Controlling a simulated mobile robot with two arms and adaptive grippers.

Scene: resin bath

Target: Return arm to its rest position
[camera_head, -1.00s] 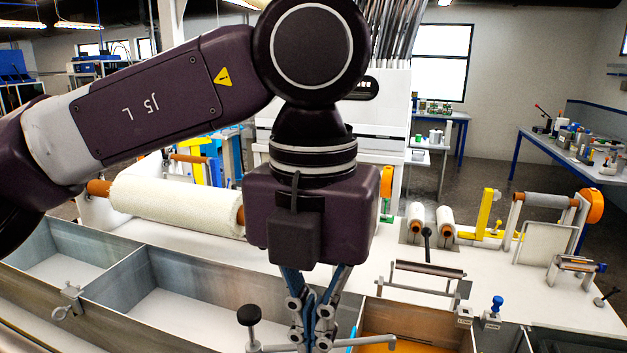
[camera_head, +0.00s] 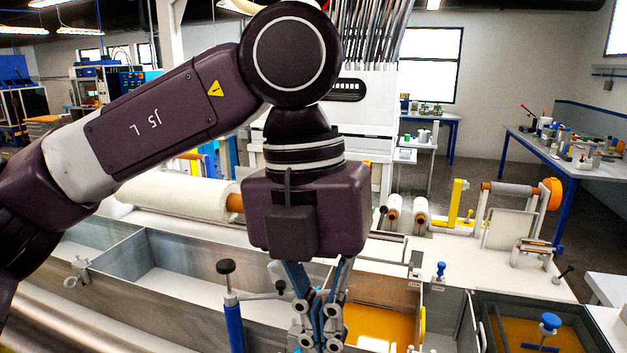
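My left arm, marked "J5 L", comes in from the left and reaches the middle of the head view. Its gripper (camera_head: 318,340) hangs down at the bottom centre, in front of the metal bath (camera_head: 128,258). Its fingers run close together, but their tips are cut off by the frame's lower edge. I cannot tell whether they hold anything. My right arm and gripper do not show.
A black-knobbed blue handle (camera_head: 233,318) stands just left of my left gripper. Orange resin (camera_head: 375,325) lies in a compartment to its right. A white roll (camera_head: 175,195) lies behind the bath.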

